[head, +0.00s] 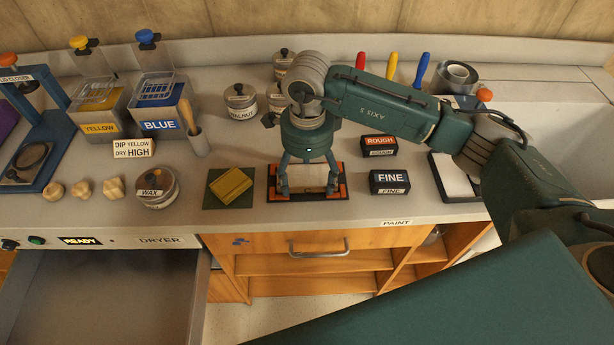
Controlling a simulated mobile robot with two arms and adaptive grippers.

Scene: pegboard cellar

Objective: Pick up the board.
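The pale, flat board (308,176) lies in a dark holder with orange corners (308,197) on the counter, near its front edge. My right gripper (308,186) points down over it from above. Its two fingers are spread wide, one at the board's left side and one at its right side. I cannot tell whether the fingertips touch the board's edges. The gripper's body hides the board's far part. My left gripper is not in view.
A yellow block on a green mat (206,202) lies just left of the holder. The ROUGH block (379,146) and FINE block (389,182) stand to its right. A WAX jar (157,188) is further left. The dryer drawer (110,300) hangs open below the counter.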

